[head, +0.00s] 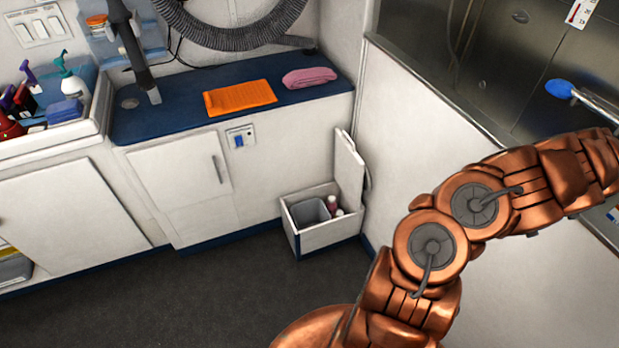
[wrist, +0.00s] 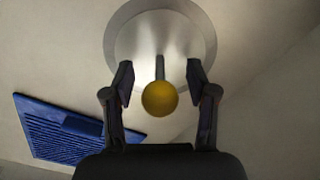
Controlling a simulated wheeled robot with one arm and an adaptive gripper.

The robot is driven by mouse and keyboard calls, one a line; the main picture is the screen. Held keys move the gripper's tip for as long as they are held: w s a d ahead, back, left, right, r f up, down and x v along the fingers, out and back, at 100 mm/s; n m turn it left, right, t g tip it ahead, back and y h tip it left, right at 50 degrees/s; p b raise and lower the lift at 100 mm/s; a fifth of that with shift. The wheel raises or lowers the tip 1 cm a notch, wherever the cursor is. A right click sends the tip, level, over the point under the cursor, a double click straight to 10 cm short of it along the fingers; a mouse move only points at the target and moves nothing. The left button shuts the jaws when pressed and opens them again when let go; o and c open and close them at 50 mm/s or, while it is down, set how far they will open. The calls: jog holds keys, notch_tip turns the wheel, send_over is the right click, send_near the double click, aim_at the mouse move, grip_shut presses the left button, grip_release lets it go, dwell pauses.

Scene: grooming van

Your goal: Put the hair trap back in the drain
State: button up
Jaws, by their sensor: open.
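In the wrist view, a round metal disc (wrist: 125,38) has a thin upright stem with a yellow ball knob (wrist: 160,98) at its end. It looks like the hair trap, but I cannot tell whether it sits in the drain or beside it; no separate drain opening shows. My gripper (wrist: 158,80) is open. Its two dark fingers stand on either side of the stem and knob, with gaps on both sides. In the head view my gripper is out of the picture beyond the right edge.
A blue slatted mat (wrist: 70,132) lies left of the disc on the pale surface. In the head view, a metal-lined tub (head: 520,60) is at the upper right, with a blue-headed tool (head: 559,89) near my arm. An open-lidded bin (head: 318,240) stands by the counter (head: 180,117).

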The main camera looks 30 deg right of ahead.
jog(key=shift+r, duration=0.1)
notch_tip(320, 180, up, 12)
jog(key=shift+f, duration=0.1)
dwell(0.7)
dwell(0.3)
